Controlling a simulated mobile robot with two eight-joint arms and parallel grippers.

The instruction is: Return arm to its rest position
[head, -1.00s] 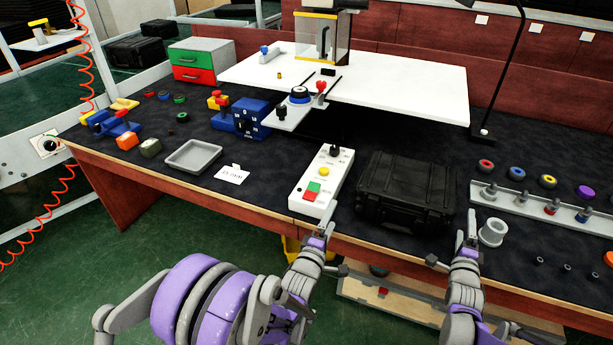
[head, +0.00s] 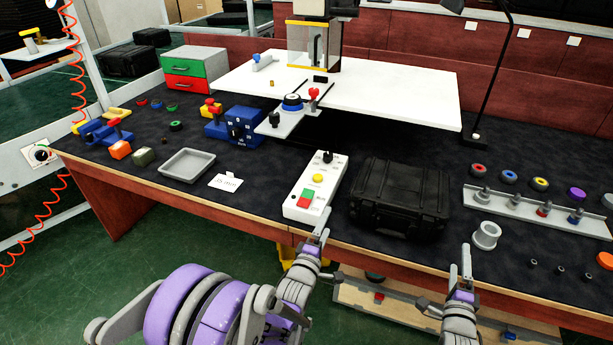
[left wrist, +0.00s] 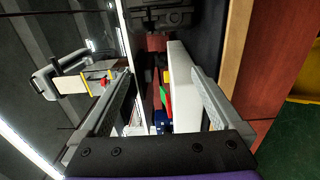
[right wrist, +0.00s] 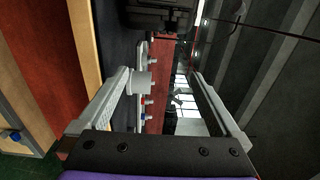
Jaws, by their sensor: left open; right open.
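My left gripper (head: 319,233) is in front of the bench's front edge, near the lower end of the white control box (head: 311,187). In the left wrist view its two fingers (left wrist: 160,95) are spread with nothing between them touching; the control box shows beyond. My right gripper (head: 456,274) is over the front edge, to the left of the grey cup (head: 486,236). In the right wrist view its fingers (right wrist: 160,88) are apart and empty, with the grey cup (right wrist: 142,82) beyond them.
The black case (head: 401,195) lies on the bench between the grippers. A grey tray (head: 187,165) and a blue device (head: 236,127) are to the left. A grey peg rack (head: 540,212) is at the right.

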